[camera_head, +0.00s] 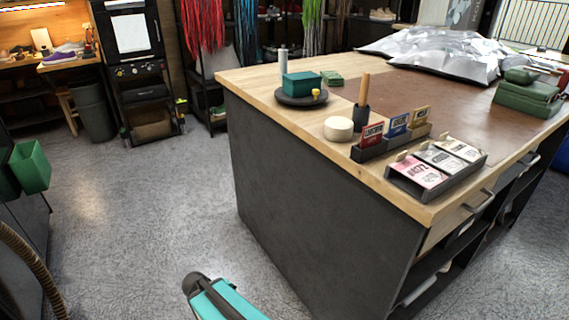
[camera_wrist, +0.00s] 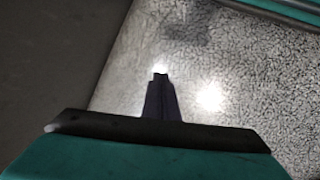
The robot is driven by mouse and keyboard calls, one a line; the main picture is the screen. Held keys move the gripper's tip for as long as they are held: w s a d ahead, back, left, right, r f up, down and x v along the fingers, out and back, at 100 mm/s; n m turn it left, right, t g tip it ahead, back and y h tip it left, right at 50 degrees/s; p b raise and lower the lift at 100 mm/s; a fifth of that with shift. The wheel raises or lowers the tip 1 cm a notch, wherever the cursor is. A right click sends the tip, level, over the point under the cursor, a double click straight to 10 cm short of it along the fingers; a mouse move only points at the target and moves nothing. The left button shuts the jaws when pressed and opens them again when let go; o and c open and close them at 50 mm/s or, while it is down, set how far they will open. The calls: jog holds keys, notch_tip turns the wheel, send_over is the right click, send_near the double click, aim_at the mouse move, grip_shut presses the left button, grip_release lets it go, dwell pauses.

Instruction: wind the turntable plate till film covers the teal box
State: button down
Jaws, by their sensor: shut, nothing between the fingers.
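The teal box (camera_head: 301,84) sits on the dark round turntable plate (camera_head: 287,101) near the left end of the workbench. A small yellow knob (camera_head: 316,93) shows at the plate's near right rim. I see no film on the box; clear film would be hard to make out at this size. My gripper (camera_wrist: 160,75) is shut and empty in the wrist view, over the speckled grey floor. It is away from the turntable, which does not show in that view. In the head view, part of my arm shows at the bottom, and my fingers are not visible.
Around the turntable are a pale cylinder (camera_head: 283,61), a green stack (camera_head: 331,78), an upright wooden handle in a dark base (camera_head: 362,118) and a cream round tub (camera_head: 338,129). Card trays (camera_head: 436,166) line the near edge. The floor left of the bench is clear.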

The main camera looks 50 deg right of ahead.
jog(key=s+a+f+m+g+y, duration=0.1)
jog(key=s+a+f+y, duration=0.1)
jog(key=s+a+f, duration=0.4)
jog(key=s+a+f+g+y, duration=0.2)
jog(key=s+a+f, duration=0.5)
jog(key=s, duration=0.4)
jog(key=shift+s+a+f+m+g, duration=0.15)
jog(key=shift+a+m+g, duration=0.15)
jog(key=shift+a+m, duration=0.1)
jog(key=shift+s, duration=0.1)
